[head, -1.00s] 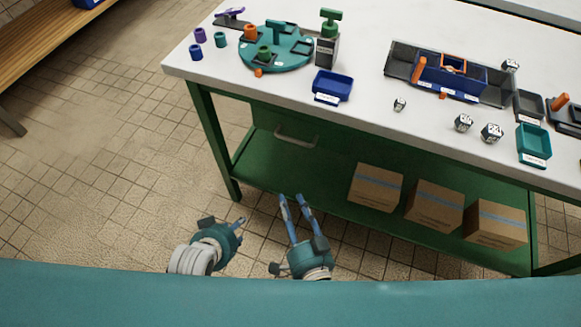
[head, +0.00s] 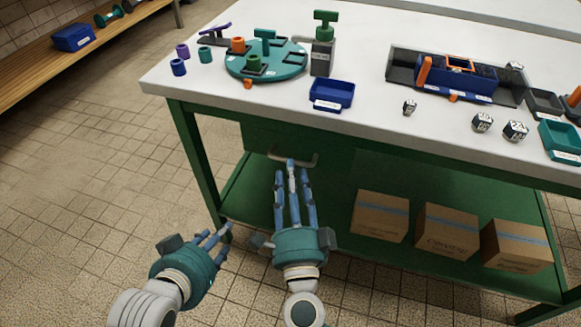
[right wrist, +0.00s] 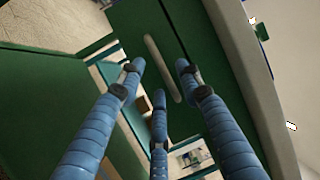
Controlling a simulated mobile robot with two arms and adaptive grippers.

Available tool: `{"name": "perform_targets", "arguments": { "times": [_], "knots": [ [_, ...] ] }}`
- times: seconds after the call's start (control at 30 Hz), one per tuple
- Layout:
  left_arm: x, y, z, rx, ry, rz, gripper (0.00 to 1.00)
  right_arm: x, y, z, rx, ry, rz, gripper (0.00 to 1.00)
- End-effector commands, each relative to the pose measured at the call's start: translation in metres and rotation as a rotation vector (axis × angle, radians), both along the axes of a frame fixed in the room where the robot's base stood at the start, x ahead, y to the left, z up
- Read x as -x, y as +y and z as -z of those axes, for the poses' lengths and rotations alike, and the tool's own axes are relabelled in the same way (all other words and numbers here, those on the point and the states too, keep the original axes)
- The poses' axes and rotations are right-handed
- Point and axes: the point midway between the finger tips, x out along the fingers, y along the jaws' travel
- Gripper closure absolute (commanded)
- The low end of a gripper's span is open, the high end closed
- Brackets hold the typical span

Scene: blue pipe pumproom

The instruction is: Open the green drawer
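The green drawer (head: 262,139) is under the white worktop, at the left part of the green bench, and looks closed. Its pale bar handle (head: 309,161) is partly hidden behind my right fingers; it shows whole in the right wrist view (right wrist: 161,68). My right gripper (head: 292,172) is open, its blue fingers spread and pointing at the handle. In the right wrist view the handle lies between the fingertips, with no clear contact seen.
Several cardboard boxes (head: 380,215) stand on the green lower shelf (head: 340,220) to the right. The white worktop (head: 370,120) holds a teal turntable (head: 282,69), a blue tray (head: 333,91) and other small parts. The tiled floor at left is free.

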Motion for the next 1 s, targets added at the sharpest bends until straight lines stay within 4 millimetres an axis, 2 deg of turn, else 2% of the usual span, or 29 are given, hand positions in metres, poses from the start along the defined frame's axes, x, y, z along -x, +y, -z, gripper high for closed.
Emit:
{"name": "perform_targets", "arguments": {
  "times": [0.1, 0.2, 0.53, 0.57, 0.73, 1.0],
  "knots": [
    [-0.002, -0.001, -0.002, 0.003, -0.011, 0.001, 0.59, -0.016, 0.001, -0.003, 0.000, -0.001, 0.001, 0.65],
    [-0.003, -0.001, -0.002, 0.004, -0.016, 0.001, 0.59, -0.024, 0.002, -0.004, 0.001, -0.001, 0.001, 0.65],
    [-0.004, -0.001, -0.003, 0.005, -0.019, 0.001, 0.59, -0.028, 0.002, -0.004, 0.001, 0.001, -0.001, 0.65],
    [-0.004, -0.001, -0.003, 0.005, -0.019, 0.001, 0.59, -0.028, 0.002, -0.004, 0.001, 0.001, -0.001, 0.67],
    [-0.004, -0.001, -0.003, 0.005, -0.020, 0.001, 0.59, -0.028, 0.002, -0.004, 0.001, 0.001, -0.001, 1.00],
    [-0.004, -0.002, -0.003, 0.005, -0.020, 0.001, 0.59, -0.028, 0.002, -0.004, 0.001, 0.001, -0.001, 1.00]
  ]
}}
